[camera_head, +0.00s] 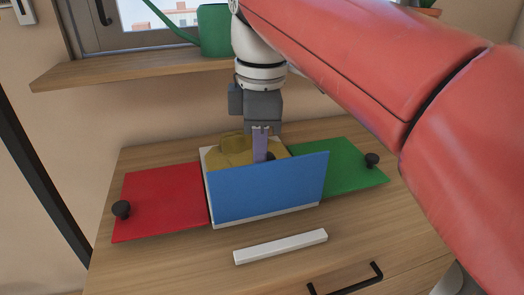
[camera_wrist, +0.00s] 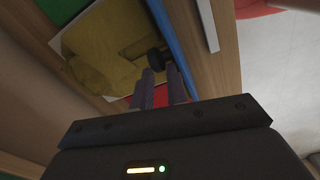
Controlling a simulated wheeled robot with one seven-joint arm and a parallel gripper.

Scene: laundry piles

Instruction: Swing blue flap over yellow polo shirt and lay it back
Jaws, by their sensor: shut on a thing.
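The blue flap (camera_head: 268,187) stands raised and tilted at the front of the white folding board (camera_head: 265,217), its face toward the head camera. The yellow polo shirt (camera_head: 232,150) lies behind it, its lower part hidden by the flap. It also shows in the wrist view (camera_wrist: 100,58). My gripper (camera_head: 261,157) points down at the flap's top edge and is shut on the blue flap. A dark knob (camera_wrist: 155,57) on the flap's shirt side is beside my fingertips. The exact contact is hard to see.
The red flap (camera_head: 160,200) lies flat at left and the green flap (camera_head: 338,166) flat at right, each with a black knob. A white bar (camera_head: 280,246) lies on the wooden top in front. A shelf (camera_head: 150,66) with a green watering can (camera_head: 215,30) is above.

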